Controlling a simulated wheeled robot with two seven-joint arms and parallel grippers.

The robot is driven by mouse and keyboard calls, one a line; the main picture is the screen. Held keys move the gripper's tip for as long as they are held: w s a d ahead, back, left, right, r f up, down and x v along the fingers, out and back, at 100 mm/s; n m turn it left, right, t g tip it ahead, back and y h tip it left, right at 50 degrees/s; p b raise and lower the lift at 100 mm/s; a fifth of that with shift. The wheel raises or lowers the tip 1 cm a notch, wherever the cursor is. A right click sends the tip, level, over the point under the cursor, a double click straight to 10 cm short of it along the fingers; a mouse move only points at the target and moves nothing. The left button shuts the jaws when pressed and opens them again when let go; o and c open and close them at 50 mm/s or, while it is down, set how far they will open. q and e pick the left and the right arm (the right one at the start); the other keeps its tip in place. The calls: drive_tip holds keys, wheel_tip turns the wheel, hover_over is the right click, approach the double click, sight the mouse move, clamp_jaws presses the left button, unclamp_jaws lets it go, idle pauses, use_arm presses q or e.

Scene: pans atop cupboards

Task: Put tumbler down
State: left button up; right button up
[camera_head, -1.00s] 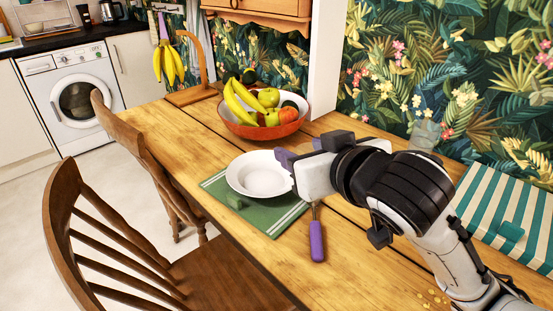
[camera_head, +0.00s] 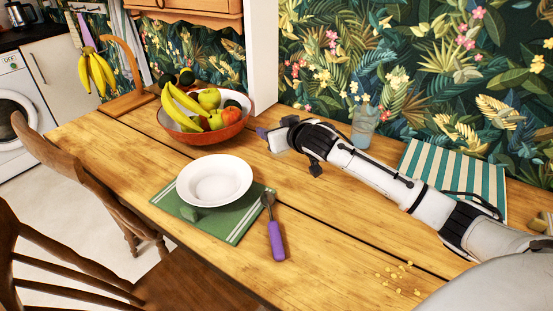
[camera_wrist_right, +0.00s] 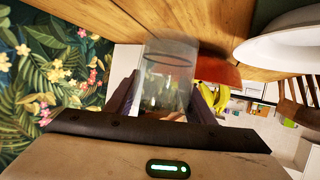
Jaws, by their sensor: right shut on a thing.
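A clear tumbler (camera_wrist_right: 166,72) sits between the two dark fingers of my right gripper (camera_wrist_right: 163,103) in the right wrist view. The gripper is shut on it. One end of the tumbler reaches toward the wooden table (camera_wrist_right: 120,14); I cannot tell if it touches. A second, bluish glass (camera_head: 365,127) stands behind my right arm by the wall. My left gripper is not in view.
A red fruit bowl (camera_head: 228,130) stands left of my gripper. A white plate (camera_head: 214,180) rests on a green mat (camera_head: 236,225) nearer the front, with a purple-handled utensil (camera_head: 277,240) beside it. Bare wood lies between bowl, plate and arm.

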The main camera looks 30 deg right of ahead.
sight(285, 154)
drive_tip(key=shift+a+f+b, duration=0.1)
drive_tip(key=shift+f+b, duration=0.4)
drive_tip(key=shift+f, duration=3)
drive_tip(key=shift+f, duration=0.2)
drive_tip(key=o, duration=1.1)
drive_tip(key=shift+r, duration=0.1)
drive_tip(key=shift+s+r, duration=0.1)
drive_tip(key=p+v, duration=0.1)
drive_tip(key=v, duration=1)
drive_tip(key=shift+s+r, duration=0.15)
drive_tip(key=shift+s, duration=0.25)
